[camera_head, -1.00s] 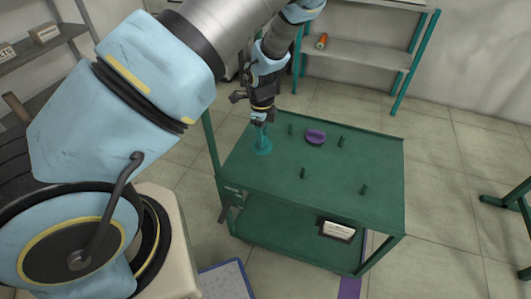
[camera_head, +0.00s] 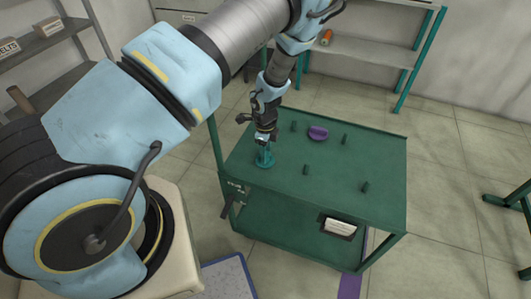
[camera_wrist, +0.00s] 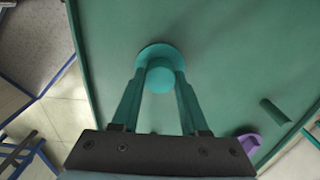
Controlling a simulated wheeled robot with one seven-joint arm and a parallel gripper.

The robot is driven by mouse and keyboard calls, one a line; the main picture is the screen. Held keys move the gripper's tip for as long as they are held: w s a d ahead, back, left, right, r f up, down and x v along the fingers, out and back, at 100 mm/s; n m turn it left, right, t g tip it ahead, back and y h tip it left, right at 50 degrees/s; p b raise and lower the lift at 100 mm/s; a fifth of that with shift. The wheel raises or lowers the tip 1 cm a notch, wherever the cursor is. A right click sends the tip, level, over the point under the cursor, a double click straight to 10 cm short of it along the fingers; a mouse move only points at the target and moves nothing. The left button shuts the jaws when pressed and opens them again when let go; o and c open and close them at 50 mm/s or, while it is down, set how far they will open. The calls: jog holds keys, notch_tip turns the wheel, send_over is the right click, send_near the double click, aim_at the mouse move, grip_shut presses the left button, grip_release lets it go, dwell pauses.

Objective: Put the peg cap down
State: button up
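The peg cap is a teal disc with a round knob. It shows in the head view (camera_head: 265,161) at the left part of the green table top, and in the wrist view (camera_wrist: 154,52) at the upper middle. My gripper (camera_head: 265,148) points down over it. In the wrist view the two teal fingers (camera_wrist: 160,78) close in on either side of the knob, so they appear shut on it. The cap's underside is hidden. I cannot tell whether the disc touches the table top.
The green table (camera_head: 340,200) carries several short upright pegs, one near the front right (camera_head: 365,187). A purple round piece (camera_head: 318,132) lies towards the back. Bare table top lies right of the cap. A shelf (camera_head: 365,55) stands behind.

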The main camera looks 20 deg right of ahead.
jog(key=o, duration=0.3)
jog(key=shift+f, duration=0.15)
notch_tip(320, 180, up, 12)
jog(key=shift+r, duration=0.1)
dwell(0.4)
dwell(0.4)
